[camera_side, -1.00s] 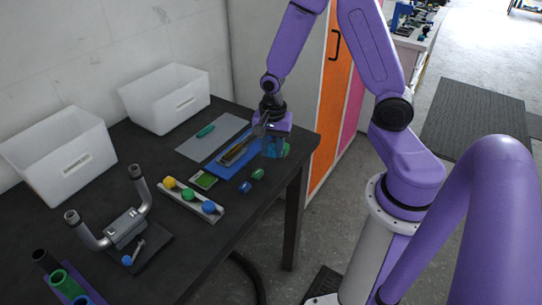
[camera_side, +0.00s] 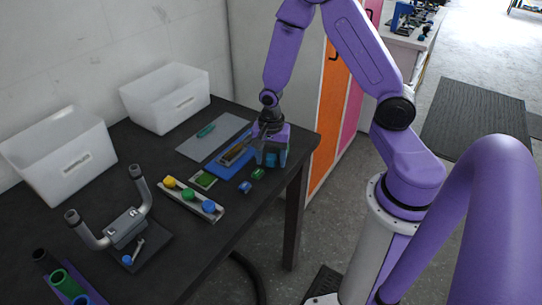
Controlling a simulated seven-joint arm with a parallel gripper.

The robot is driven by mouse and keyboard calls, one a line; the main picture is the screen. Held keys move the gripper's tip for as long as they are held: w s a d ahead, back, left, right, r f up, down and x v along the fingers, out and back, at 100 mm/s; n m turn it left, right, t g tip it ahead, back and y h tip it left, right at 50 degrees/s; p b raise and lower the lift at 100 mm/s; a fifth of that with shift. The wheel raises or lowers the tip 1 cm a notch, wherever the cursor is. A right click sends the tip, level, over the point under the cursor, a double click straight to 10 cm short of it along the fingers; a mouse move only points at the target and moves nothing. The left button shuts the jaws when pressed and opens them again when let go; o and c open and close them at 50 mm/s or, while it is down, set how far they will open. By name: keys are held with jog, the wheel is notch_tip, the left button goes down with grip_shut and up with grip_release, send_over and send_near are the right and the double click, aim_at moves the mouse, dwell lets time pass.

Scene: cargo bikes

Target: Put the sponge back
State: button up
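My gripper (camera_side: 272,160) points down at the far right corner of the dark table, beside the blue mat. Something teal-blue shows between and beside its fingers. I cannot tell whether it is the sponge or whether the fingers are closed on it. A small green square with a pale border (camera_side: 205,180) lies near the mat's left corner. It is too small to tell whether it is the sponge or its holder. The blue mat (camera_side: 217,168) carries a long brownish item (camera_side: 233,154), partly behind my gripper.
A grey mat (camera_side: 190,148) holds a teal object (camera_side: 206,131). A rail with yellow, green and blue knobs (camera_side: 190,200), a handlebar stand (camera_side: 122,228) and two white bins (camera_side: 165,98) stand leftward. Small blue (camera_side: 245,187) and green (camera_side: 258,174) pieces lie near the front edge.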

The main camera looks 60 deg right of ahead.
aim_at(271, 156)
notch_tip(271, 156, up, 11)
jog(key=s+a+r+n, duration=0.3)
jog(key=s+a+n, duration=0.1)
jog(key=s+n, duration=0.6)
jog(key=s+a+r+n, duration=0.4)
jog(key=s+n, duration=0.5)
jog(key=n, duration=0.7)
jog(key=shift+s+a, duration=0.35)
jog(key=shift+a, duration=0.2)
